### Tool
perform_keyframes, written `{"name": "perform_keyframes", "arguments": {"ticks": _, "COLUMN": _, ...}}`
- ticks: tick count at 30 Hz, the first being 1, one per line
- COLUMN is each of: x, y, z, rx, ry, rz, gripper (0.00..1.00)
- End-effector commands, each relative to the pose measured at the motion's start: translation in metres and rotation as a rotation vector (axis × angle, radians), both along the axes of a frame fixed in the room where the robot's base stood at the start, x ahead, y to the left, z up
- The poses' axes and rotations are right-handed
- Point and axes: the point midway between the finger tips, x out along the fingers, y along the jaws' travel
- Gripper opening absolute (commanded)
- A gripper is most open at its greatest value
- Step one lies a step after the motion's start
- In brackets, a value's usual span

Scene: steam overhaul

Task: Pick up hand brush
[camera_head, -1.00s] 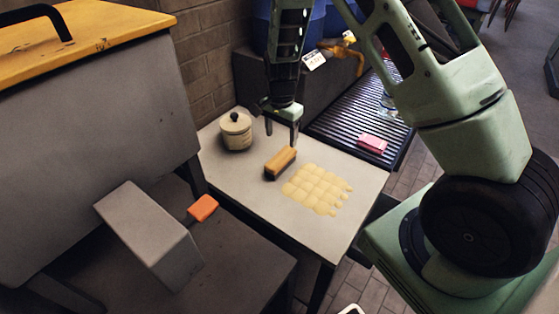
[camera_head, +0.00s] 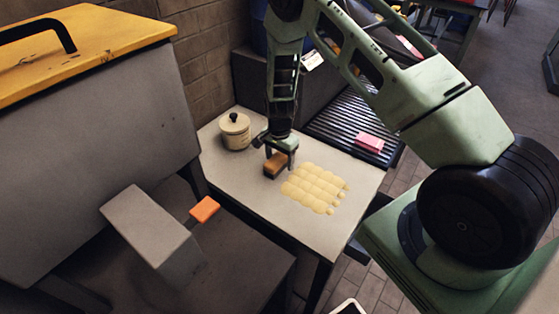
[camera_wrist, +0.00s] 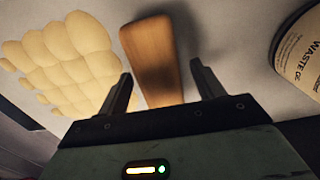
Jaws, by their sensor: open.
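The hand brush (camera_head: 273,168) lies on the pale table top, with a wooden top and a darker lower part. My gripper (camera_head: 280,158) is right above it and hides part of it in the head view. In the wrist view the brush's wooden back (camera_wrist: 150,58) extends between the two open fingers of my gripper (camera_wrist: 160,85). The left finger and right finger stand apart on either side of the wood, with a gap visible at each side. The jaws are open and hold nothing.
A lidded cream pot (camera_head: 235,131) stands left of the brush. A patch of pale yellow dough-like pieces (camera_head: 315,188) lies to the right. A ribbed dark surface (camera_head: 338,128) with a pink block (camera_head: 369,142) is beyond. A grey box-shaped part (camera_head: 150,228) and an orange piece (camera_head: 204,209) are nearer left.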

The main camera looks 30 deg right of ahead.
Motion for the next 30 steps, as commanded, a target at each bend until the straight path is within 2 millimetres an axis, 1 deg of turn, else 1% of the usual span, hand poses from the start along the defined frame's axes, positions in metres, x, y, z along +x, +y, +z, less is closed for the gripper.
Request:
{"name": "perform_keyframes", "arguments": {"ticks": 3, "x": 0.0, "y": 0.0, "z": 0.0, "rx": 0.0, "ry": 0.0, "rz": 0.0, "gripper": 0.67}}
{"name": "perform_keyframes", "arguments": {"ticks": 4, "x": 0.0, "y": 0.0, "z": 0.0, "rx": 0.0, "ry": 0.0, "rz": 0.0, "gripper": 0.65}}
{"name": "perform_keyframes", "arguments": {"ticks": 5, "x": 0.0, "y": 0.0, "z": 0.0, "rx": 0.0, "ry": 0.0, "rz": 0.0, "gripper": 0.56}}
{"name": "perform_keyframes", "arguments": {"ticks": 6, "x": 0.0, "y": 0.0, "z": 0.0, "rx": 0.0, "ry": 0.0, "rz": 0.0, "gripper": 0.45}}
{"name": "perform_keyframes", "arguments": {"ticks": 8, "x": 0.0, "y": 0.0, "z": 0.0, "rx": 0.0, "ry": 0.0, "rz": 0.0, "gripper": 0.28}}
{"name": "perform_keyframes", "arguments": {"ticks": 9, "x": 0.0, "y": 0.0, "z": 0.0, "rx": 0.0, "ry": 0.0, "rz": 0.0, "gripper": 0.17}}
{"name": "perform_keyframes", "arguments": {"ticks": 10, "x": 0.0, "y": 0.0, "z": 0.0, "rx": 0.0, "ry": 0.0, "rz": 0.0, "gripper": 0.15}}
{"name": "perform_keyframes", "arguments": {"ticks": 17, "x": 0.0, "y": 0.0, "z": 0.001, "rx": 0.0, "ry": 0.0, "rz": 0.0, "gripper": 0.15}}
{"name": "perform_keyframes", "arguments": {"ticks": 20, "x": 0.001, "y": 0.0, "z": 0.005, "rx": -0.001, "ry": -0.001, "rz": 0.0, "gripper": 0.15}}
{"name": "perform_keyframes", "arguments": {"ticks": 23, "x": 0.001, "y": 0.0, "z": 0.017, "rx": -0.001, "ry": -0.004, "rz": 0.001, "gripper": 0.15}}
{"name": "perform_keyframes", "arguments": {"ticks": 30, "x": 0.002, "y": 0.0, "z": 0.063, "rx": -0.001, "ry": -0.006, "rz": 0.0, "gripper": 0.15}}
